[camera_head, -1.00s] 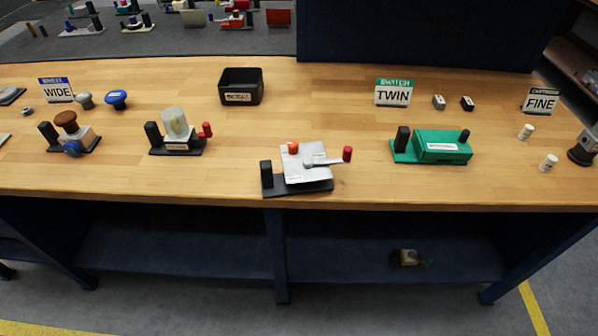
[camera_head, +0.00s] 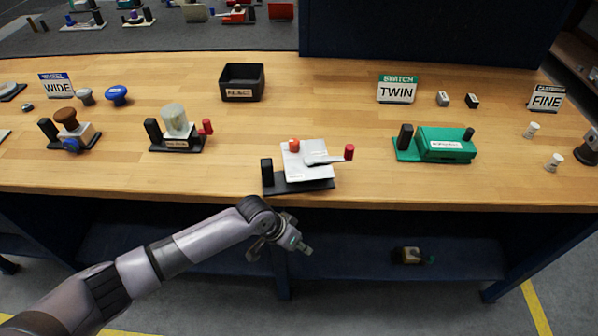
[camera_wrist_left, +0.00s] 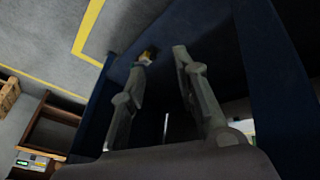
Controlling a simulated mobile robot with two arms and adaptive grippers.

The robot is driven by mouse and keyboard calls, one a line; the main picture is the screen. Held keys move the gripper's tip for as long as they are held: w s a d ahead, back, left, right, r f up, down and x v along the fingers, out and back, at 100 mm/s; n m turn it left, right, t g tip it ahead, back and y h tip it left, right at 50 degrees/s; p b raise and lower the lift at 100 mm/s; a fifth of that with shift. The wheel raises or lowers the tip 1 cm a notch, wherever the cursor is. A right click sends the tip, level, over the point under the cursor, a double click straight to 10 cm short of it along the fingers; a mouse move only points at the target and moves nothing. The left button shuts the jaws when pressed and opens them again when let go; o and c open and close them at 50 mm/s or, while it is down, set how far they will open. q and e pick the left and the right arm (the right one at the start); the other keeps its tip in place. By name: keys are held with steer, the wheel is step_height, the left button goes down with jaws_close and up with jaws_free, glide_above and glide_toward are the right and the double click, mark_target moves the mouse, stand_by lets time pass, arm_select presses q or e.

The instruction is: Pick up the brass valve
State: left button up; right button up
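A small brass-coloured valve (camera_head: 409,255) with a dark end and a greenish part lies on the dark blue lower shelf (camera_head: 350,258), right of the middle post. It is small and dim here. In the left wrist view a small yellowish piece (camera_wrist_left: 149,53), which looks like the valve, shows just past the left finger's tip, partly hidden by it. My left gripper (camera_head: 280,250) is in front of the bench, below the top's front edge and left of the valve. Its fingers stand apart and empty in the left wrist view (camera_wrist_left: 163,57). My right gripper is not in view.
The wooden bench top (camera_head: 200,188) overhangs the shelf. A blue middle post (camera_head: 282,285) stands close behind my left gripper. On the top are a silver-plated fixture (camera_head: 308,165), a green fixture (camera_head: 444,144) and a black bin (camera_head: 242,83). The shelf around the valve looks clear.

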arm_select(q)
steer(key=s+r+m+g, duration=0.2)
steer(key=s+r, duration=0.2)
steer(key=r, duration=0.1)
step_height(320, 180, up, 27)
steer(key=n+t+y, duration=0.4)
steer(key=n+y, duration=0.2)
steer(key=n, duration=0.5)
glide_above(267, 165)
steer(key=s, duration=0.3)
steer(key=x, duration=0.5)
steer(key=shift+w+d+f, duration=0.25)
steer(key=shift+w+d, duration=0.05)
steer(key=shift+w, duration=0.2)
steer(key=shift+x, duration=2.7)
steer(key=shift+s+d, duration=0.1)
steer(key=shift+s, duration=0.1)
steer(key=shift+c, duration=0.4)
jaws_close()
